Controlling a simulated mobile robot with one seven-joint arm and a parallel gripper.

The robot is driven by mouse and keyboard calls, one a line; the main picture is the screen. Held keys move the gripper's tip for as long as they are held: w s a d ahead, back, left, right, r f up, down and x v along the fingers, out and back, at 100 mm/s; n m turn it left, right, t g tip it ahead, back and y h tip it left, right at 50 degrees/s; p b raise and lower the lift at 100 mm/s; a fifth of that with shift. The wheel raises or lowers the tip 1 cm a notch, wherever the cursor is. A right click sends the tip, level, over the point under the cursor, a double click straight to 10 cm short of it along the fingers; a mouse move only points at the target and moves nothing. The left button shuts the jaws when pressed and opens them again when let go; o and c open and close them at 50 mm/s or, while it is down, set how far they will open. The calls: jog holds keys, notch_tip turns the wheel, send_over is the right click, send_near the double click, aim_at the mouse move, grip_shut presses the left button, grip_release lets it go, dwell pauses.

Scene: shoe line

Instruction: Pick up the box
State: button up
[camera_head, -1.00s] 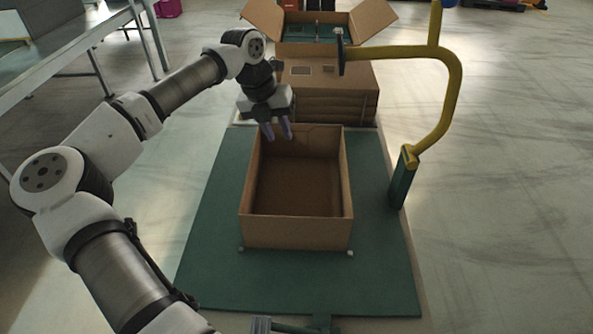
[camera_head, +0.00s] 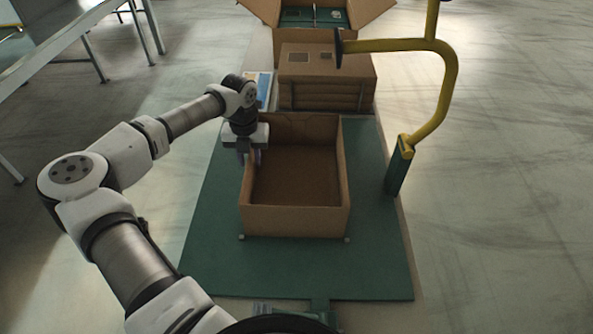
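An open, empty brown cardboard box (camera_head: 294,222) stands upright on a green mat (camera_head: 215,260) in the middle of the view. My gripper (camera_head: 251,157) points down at the box's left wall, near its far left corner.
Flat folded cardboard (camera_head: 327,78) is stacked behind the box. Another open box (camera_head: 293,42) stands farther back. A yellow curved pole (camera_head: 452,80) rises from a green post (camera_head: 398,172) at the mat's right. A metal table (camera_head: 62,48) is at upper left.

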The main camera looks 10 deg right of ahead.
aim_at(255, 183)
jog(key=shift+d+f+p, duration=0.1)
jog(key=shift+f+p, duration=0.2)
jog(key=shift+f, duration=1.2)
jog(key=shift+c, duration=0.4)
grip_shut()
jog(key=shift+r, duration=0.1)
